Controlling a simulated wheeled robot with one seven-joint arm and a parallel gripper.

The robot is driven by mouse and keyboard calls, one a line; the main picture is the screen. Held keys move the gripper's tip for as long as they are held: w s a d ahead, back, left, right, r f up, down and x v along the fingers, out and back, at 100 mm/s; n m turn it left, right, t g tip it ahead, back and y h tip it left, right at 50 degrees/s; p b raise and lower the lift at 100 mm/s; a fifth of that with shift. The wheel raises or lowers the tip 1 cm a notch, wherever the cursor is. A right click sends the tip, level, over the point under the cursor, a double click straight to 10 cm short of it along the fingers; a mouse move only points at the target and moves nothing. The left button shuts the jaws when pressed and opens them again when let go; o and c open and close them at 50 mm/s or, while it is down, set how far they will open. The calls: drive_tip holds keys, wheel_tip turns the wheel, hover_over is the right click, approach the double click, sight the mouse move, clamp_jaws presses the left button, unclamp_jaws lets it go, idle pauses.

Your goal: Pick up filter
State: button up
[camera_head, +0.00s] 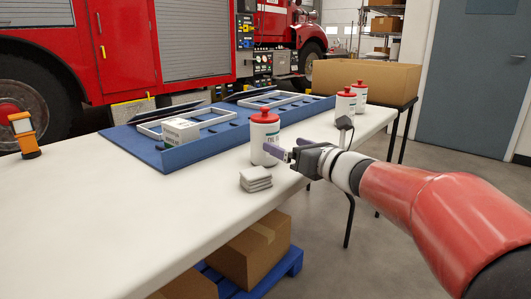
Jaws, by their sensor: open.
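No thing in view is clearly marked as a filter. A white box with a dark and green label (181,131) stands in the blue tray (205,149) on the white table; it may be the filter, but I cannot tell. My gripper (277,153) is open, to the right of the box and well apart from it. It is at the near white bottle with a red cap (264,133). A finger overlaps the bottle's lower right side; I cannot tell whether they touch. Nothing shows held between the fingers.
Folded grey cloths (256,180) lie on the table (110,215) just in front of the near bottle. Two more red-capped bottles (346,104) (360,93) stand farther right, near a cardboard box (365,77). The table's left front is clear. An orange lamp (24,136) stands far left.

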sight(260, 138)
drive_tip(key=a+n, duration=0.1)
drive_tip(key=f+n+g+y, duration=0.1)
drive_tip(key=shift+w+a+n, duration=0.3)
drive_tip(key=shift+w+a, duration=0.05)
drive_tip(key=shift+a, duration=0.05)
drive_tip(key=x, duration=0.5)
drive_tip(key=p+x, duration=0.1)
drive_tip(key=x, duration=0.1)
drive_tip(key=shift+a+r, duration=0.25)
drive_tip(key=shift+r, duration=0.05)
drive_tip(key=c, duration=1.4)
drive_tip(key=shift+r, duration=0.1)
drive_tip(key=shift+c, duration=0.4)
